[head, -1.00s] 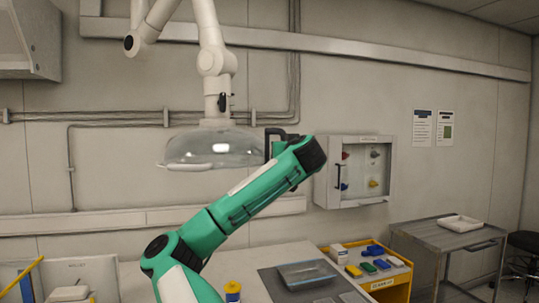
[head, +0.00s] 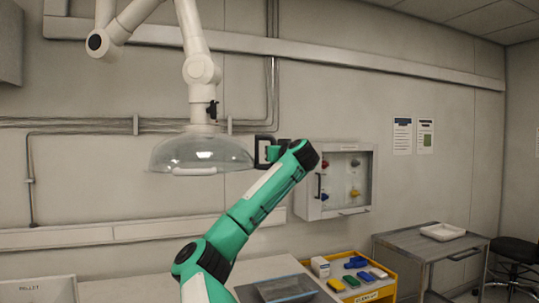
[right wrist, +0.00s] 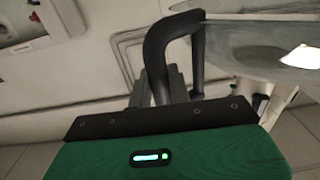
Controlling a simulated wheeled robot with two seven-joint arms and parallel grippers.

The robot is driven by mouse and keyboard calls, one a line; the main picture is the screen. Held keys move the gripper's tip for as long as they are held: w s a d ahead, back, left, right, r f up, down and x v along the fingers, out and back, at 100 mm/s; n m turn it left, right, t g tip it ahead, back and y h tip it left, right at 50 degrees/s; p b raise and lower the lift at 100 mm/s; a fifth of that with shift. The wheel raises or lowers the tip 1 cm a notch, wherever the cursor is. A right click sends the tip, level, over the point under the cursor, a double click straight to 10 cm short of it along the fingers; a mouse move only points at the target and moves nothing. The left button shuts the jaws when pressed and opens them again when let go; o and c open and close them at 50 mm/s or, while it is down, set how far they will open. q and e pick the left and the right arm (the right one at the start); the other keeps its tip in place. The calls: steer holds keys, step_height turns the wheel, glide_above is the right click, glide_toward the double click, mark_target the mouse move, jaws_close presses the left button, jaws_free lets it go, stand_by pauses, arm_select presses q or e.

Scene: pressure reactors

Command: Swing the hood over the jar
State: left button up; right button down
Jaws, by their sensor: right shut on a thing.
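The hood (head: 203,153) is a clear dome that hangs from a white jointed arm (head: 202,72) in front of the back wall. Its black handle (head: 261,151) sticks out at the right side of the dome. My right gripper (head: 275,153) is at this handle, partly hidden by its own green arm. In the right wrist view the fingers of my right gripper (right wrist: 165,85) are shut on the black handle (right wrist: 160,48), and the dome's edge (right wrist: 265,38) shows at the upper right. No jar can be made out now. My left gripper is not in view.
A wall cabinet (head: 312,206) is right of my gripper. Space under the hood is clear.

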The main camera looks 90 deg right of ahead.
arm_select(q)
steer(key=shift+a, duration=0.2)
arm_select(e)
steer(key=c, duration=1.3)
jaws_free()
steer(key=shift+r, duration=0.1)
steer(key=shift+c, duration=0.2)
steer(key=shift+w, duration=0.1)
